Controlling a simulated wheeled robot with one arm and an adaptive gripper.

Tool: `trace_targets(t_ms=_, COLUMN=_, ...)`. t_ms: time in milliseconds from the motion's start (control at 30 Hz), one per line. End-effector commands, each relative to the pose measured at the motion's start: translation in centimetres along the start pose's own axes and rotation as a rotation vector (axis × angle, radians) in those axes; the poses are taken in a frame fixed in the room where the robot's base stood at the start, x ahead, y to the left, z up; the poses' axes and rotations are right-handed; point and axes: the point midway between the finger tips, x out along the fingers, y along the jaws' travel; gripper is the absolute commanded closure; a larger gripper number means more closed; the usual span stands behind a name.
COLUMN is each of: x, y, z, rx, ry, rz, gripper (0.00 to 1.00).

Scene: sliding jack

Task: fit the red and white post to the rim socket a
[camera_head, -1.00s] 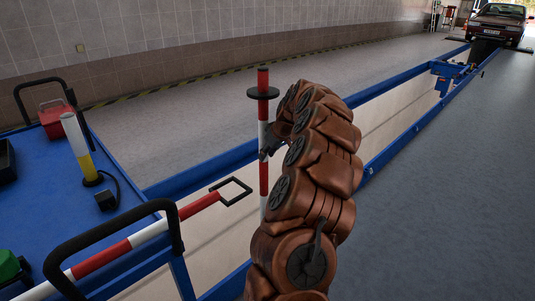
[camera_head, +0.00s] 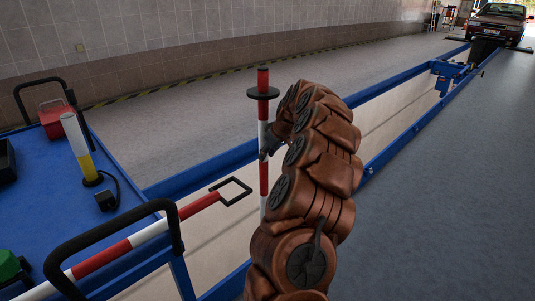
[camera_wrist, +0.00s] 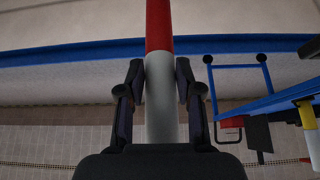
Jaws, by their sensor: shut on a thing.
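The red and white post (camera_head: 263,178) stands upright in the head view, with a black disc near its top. My gripper (camera_head: 270,146) is shut on it around the middle, partly hidden behind my arm. In the wrist view the post (camera_wrist: 159,105) runs between the two fingers of my gripper (camera_wrist: 160,95), red above and white below. The post's lower end lies in front of the pit's pale wall and I cannot tell what it touches. I cannot make out rim socket a; the blue pit rim (camera_head: 207,173) runs behind the post.
A blue cart (camera_head: 50,205) at the left carries a red box (camera_head: 56,120), a white and yellow cylinder (camera_head: 78,145) and a black handle. A red and white bar with a square black loop (camera_head: 232,191) juts toward the post. A car (camera_head: 500,24) stands far off.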

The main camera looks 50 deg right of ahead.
Motion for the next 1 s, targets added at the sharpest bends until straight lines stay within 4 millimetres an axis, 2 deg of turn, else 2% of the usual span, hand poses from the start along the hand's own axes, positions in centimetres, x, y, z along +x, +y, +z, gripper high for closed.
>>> trace_targets(t_ms=1000, x=1.4, y=0.1, z=0.8, rx=0.0, ry=0.002, rz=0.002, gripper=1.0)
